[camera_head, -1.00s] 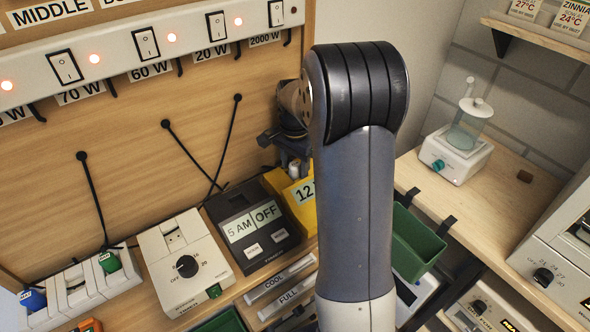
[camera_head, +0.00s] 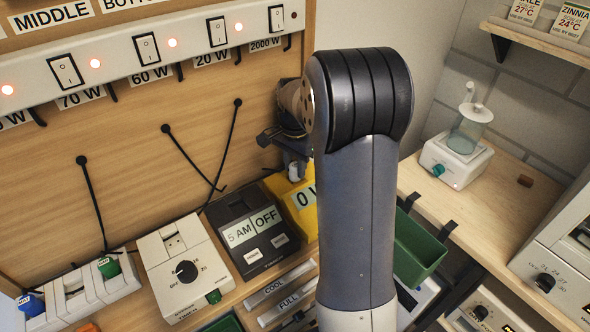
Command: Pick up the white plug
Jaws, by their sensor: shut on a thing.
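The white plug (camera_head: 295,172) is a small pale shape just above the yellow meter (camera_head: 301,208), left of my arm. My gripper (camera_head: 293,158) points down over the meter and is shut on the plug. My own arm covers much of the gripper and the meter's right side. The visible part of the meter's display reads "0 W". I cannot see clearly how far the plug is from the meter's socket.
A dark timer (camera_head: 253,232) showing "5 AM OFF" and a white dial box (camera_head: 186,269) stand left of the meter. A power strip (camera_head: 88,290) with green and blue plugs is further left. A green bin (camera_head: 418,248) hangs at right.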

